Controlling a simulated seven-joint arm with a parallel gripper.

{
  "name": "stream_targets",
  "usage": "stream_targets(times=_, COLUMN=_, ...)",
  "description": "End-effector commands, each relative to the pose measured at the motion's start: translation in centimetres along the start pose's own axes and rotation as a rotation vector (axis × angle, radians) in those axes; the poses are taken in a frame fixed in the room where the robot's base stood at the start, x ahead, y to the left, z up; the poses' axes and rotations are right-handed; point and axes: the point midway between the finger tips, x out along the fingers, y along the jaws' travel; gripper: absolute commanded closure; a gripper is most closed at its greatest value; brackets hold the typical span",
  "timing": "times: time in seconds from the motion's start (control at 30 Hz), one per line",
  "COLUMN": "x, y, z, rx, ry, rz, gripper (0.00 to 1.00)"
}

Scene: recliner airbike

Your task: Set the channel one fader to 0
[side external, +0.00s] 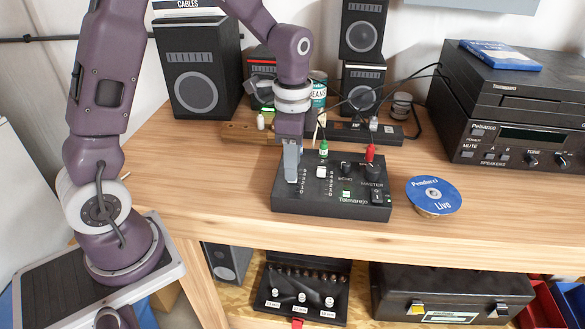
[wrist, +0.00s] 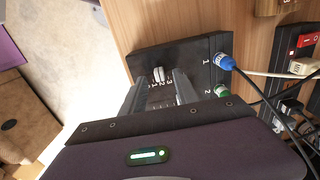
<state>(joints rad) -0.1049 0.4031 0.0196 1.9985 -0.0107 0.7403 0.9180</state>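The black mixer (side external: 330,203) sits on the wooden bench. Its side with sockets marked 1 and 2 also shows in the wrist view (wrist: 205,52). A pale fader knob (wrist: 158,74) shows near and between the fingertips, closer to the left finger; contact cannot be told. The channel two fader's white knob (side external: 321,171) stands just right of my gripper, near the top of its scale.
A blue plug (wrist: 222,61) and green plug (side external: 324,153) stand at the mixer's back edge, with a red plug (side external: 370,152) farther right. A blue disc (side external: 433,194) lies to the right. Speakers, a power strip and a stereo (side external: 510,135) stand behind.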

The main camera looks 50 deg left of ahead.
Motion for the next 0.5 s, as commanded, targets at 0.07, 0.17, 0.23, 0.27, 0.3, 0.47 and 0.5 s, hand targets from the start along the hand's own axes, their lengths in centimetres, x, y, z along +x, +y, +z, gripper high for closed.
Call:
stream_targets(times=0.07, x=1.2, y=0.1, z=0.0, rx=0.000, ry=-0.002, rz=0.003, gripper=0.64)
stream_targets(times=0.17, x=2.0, y=0.1, z=0.0, rx=-0.001, ry=-0.002, rz=0.002, gripper=0.64)
stream_targets(times=0.23, x=2.2, y=0.0, z=0.0, rx=-0.001, ry=0.000, rz=0.000, gripper=0.64)
stream_targets(times=0.27, x=2.2, y=0.0, z=0.0, rx=-0.001, ry=0.000, rz=0.000, gripper=0.64)
stream_targets(times=0.3, x=2.2, y=0.0, z=0.0, rx=-0.001, ry=0.001, rz=-0.001, gripper=0.64)
stream_targets(times=0.47, x=2.2, y=0.0, z=0.0, rx=-0.001, ry=0.001, rz=0.000, gripper=0.73)
stream_targets(times=0.5, x=2.2, y=0.0, z=0.0, rx=-0.002, ry=0.001, rz=0.000, gripper=0.81)
